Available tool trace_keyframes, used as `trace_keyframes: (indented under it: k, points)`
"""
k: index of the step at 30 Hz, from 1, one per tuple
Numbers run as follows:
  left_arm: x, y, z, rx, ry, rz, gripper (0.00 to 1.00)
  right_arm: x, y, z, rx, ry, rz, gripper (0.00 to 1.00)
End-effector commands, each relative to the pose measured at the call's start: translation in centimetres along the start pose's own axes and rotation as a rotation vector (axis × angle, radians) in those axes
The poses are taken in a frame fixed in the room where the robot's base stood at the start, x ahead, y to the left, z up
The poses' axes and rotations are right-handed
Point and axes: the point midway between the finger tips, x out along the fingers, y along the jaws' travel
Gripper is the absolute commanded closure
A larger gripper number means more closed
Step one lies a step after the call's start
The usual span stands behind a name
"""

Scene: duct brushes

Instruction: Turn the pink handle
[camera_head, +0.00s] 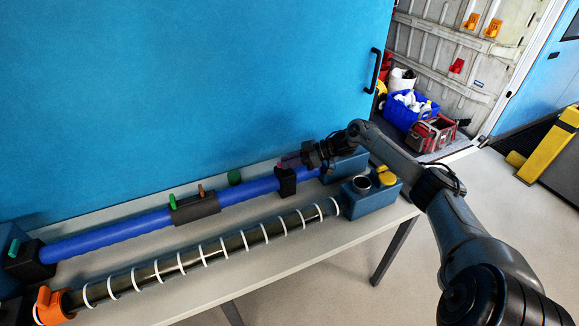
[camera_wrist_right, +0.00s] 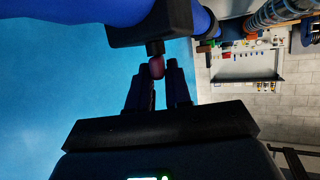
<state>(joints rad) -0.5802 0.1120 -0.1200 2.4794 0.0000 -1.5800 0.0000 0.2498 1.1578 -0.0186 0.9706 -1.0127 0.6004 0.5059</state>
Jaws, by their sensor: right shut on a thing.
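The pink handle (camera_wrist_right: 157,68) stands on a black block (camera_wrist_right: 150,27) around the blue duct. In the wrist view its rounded end lies between the fingertips of my right gripper (camera_wrist_right: 157,78), which is shut on it. In the head view the handle (camera_head: 289,159) is small and partly hidden by the right gripper (camera_head: 303,158), at the right end of the blue duct (camera_head: 245,187). The black block (camera_head: 286,181) sits just below it. My left gripper is in neither view.
A green handle (camera_head: 172,201) and a brown handle (camera_head: 201,190) stand on a dark sleeve on the duct. A ringed tube (camera_head: 205,256) lies parallel in front. A blue box (camera_head: 370,200) stands at the table's right end. A blue wall (camera_head: 180,90) rises behind.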

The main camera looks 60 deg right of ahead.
Motion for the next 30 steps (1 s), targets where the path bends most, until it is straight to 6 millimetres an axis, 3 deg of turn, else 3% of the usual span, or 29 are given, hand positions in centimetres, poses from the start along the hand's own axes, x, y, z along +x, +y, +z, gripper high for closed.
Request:
trace_keyframes:
  k: [11,12,15,25,30]
  points:
    - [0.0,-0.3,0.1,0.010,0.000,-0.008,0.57,0.0,0.0,0.0,-0.001,-0.001,-0.001,1.00]
    - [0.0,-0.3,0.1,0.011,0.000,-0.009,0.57,0.0,0.0,0.0,-0.001,-0.001,-0.001,0.75]
    - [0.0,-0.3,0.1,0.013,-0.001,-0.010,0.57,0.0,0.0,0.0,-0.001,-0.001,-0.001,0.61]
    - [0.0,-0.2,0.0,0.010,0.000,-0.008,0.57,-0.1,0.0,0.0,-0.001,-0.001,-0.001,0.61]
    - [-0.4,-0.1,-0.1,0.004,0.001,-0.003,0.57,-1.2,0.0,0.0,0.000,-0.003,0.000,0.61]
